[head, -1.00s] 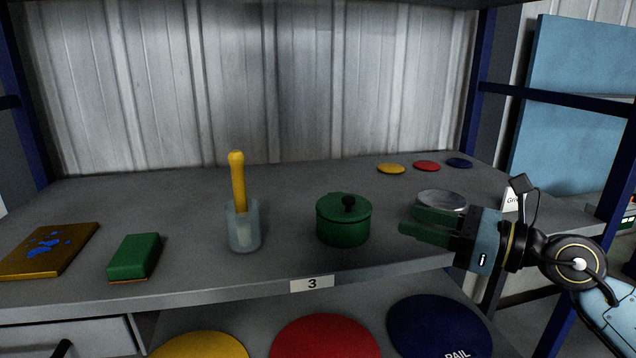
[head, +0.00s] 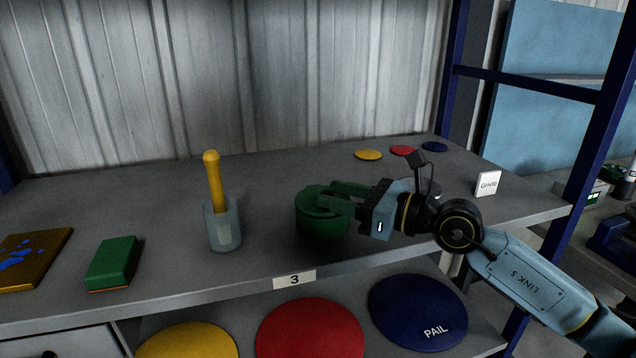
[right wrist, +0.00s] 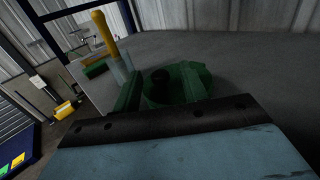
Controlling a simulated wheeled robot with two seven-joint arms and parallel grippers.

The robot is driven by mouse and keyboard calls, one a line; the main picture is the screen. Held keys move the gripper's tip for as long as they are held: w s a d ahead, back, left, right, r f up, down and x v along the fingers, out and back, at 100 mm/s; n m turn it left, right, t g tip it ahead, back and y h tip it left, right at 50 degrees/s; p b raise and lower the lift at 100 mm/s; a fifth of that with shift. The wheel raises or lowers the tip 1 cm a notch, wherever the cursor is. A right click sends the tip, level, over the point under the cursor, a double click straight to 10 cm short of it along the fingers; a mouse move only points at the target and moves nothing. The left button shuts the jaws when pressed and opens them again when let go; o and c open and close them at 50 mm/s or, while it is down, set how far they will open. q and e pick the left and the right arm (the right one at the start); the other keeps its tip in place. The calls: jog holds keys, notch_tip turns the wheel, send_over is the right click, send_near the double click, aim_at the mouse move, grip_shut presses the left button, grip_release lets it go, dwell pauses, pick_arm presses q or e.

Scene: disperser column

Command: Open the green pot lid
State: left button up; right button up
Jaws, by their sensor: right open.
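The green pot (head: 318,223) stands on the grey shelf (head: 150,200), with its lid on top. My right gripper (head: 326,196) is open, and its green fingers reach over the lid from the right. In the right wrist view, the lid's dark round knob (right wrist: 160,78) lies between the two fingers, with the gripper (right wrist: 160,85) around it. I cannot tell whether a finger touches the knob. In the head view the knob is hidden by the fingers. My left gripper is not in view.
A glass with a yellow-handled tool (head: 214,185) stands left of the pot. A green sponge (head: 113,262) and a brown board (head: 32,262) lie further left. Small yellow, red and blue discs (head: 435,147) lie at the back right, near a white sign (head: 488,183). Blue posts bound the shelf.

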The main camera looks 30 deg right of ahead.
aim_at(318, 190)
jog(key=shift+p+x, duration=0.45)
jog(key=shift+x, duration=1.6)
jog(key=shift+c, duration=0.3)
grip_shut()
